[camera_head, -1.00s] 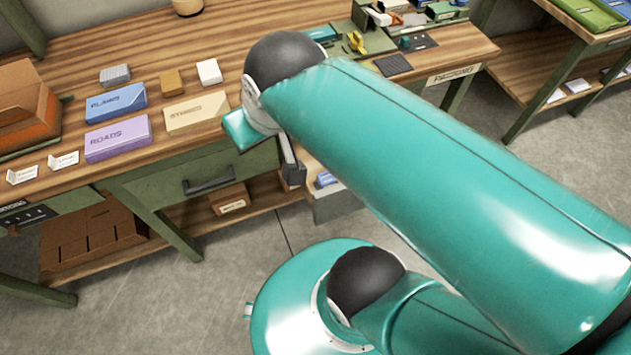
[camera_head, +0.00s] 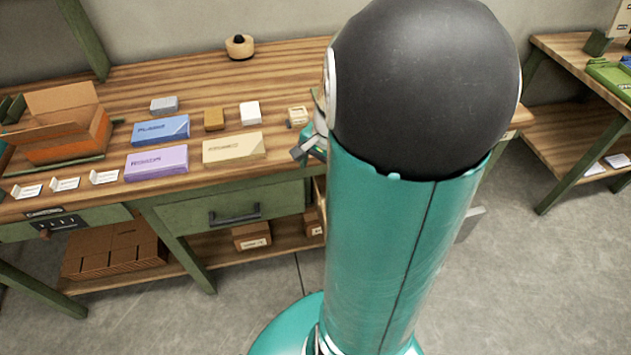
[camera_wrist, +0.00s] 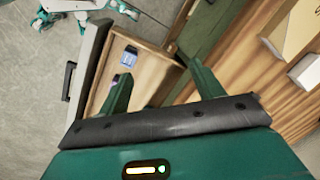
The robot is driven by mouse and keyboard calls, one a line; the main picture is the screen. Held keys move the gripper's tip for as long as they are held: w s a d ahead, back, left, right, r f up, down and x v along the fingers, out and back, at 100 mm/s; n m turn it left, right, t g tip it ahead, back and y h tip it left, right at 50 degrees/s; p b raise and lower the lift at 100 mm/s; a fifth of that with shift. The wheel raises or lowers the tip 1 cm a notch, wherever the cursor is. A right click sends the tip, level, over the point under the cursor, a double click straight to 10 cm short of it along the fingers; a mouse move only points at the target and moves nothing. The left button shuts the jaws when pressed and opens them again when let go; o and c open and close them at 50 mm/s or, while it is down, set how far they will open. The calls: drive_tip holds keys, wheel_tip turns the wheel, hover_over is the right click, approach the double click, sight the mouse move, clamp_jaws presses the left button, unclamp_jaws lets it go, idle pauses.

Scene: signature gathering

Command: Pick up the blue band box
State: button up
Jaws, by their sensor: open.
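In the wrist view a small blue box with a pale band (camera_wrist: 129,57) lies in an open wooden drawer (camera_wrist: 150,78). A smaller purple item (camera_wrist: 115,78) lies beside it. My gripper (camera_wrist: 162,85) is open and empty, its two green fingers apart above the drawer area and not touching the box. In the head view my arm hides the drawer's inside and most of the gripper. A larger blue box marked PLANS (camera_head: 160,130) lies on the bench top.
On the bench (camera_head: 290,75) are a purple box (camera_head: 156,162), a cream box (camera_head: 232,149), small blocks and an open orange-brown carton (camera_head: 75,130). A closed green drawer (camera_head: 190,215) is below. Clear floor (camera_head: 540,270) lies at right.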

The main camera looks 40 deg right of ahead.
drive_tip(key=s+d+f+m+y, duration=0.1)
drive_tip(key=s+d+f+m, duration=0.35)
drive_tip(key=f, duration=0.25)
drive_tip(key=s+d+f+m+y, duration=0.1)
drive_tip(key=s+d+f+m, duration=0.3)
drive_tip(key=d+f, duration=0.3)
drive_tip(key=x, duration=1.3)
drive_tip(key=shift+a+f, duration=0.25)
drive_tip(key=shift+a, duration=0.25)
drive_tip(key=c, duration=1.1)
